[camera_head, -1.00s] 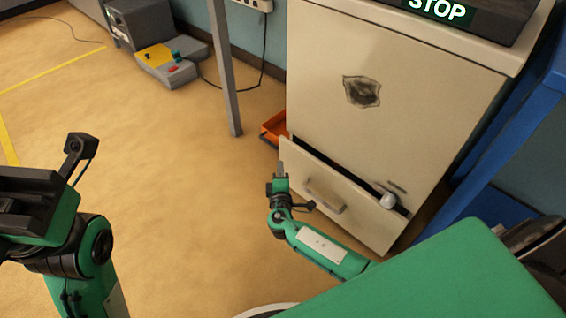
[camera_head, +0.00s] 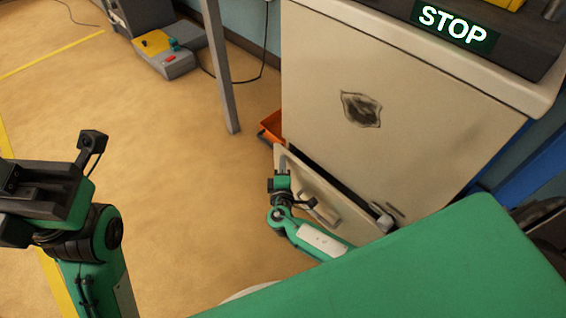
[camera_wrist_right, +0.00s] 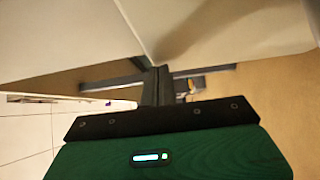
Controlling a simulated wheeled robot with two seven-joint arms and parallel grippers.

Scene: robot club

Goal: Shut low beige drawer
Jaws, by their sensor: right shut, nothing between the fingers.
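The low beige drawer (camera_head: 348,229) at the bottom of the beige cabinet (camera_head: 420,120) is partly open. A dark gap shows between its front and the cabinet body. Its bar handle (camera_head: 323,208) is on the front, partly behind my right arm. My right gripper (camera_head: 281,160) is shut and empty at the left end of the drawer front. I cannot tell whether it touches. In the right wrist view the closed fingers (camera_wrist_right: 157,85) lie just under a pale panel edge. My left gripper (camera_head: 35,190) is at the far left, away from the drawer; its fingertips are unclear.
An orange tray (camera_head: 272,126) is on the floor behind the cabinet's left side, near a grey post (camera_head: 220,70). A grey and yellow box (camera_head: 165,52) stands at the back. Floor on the left is clear.

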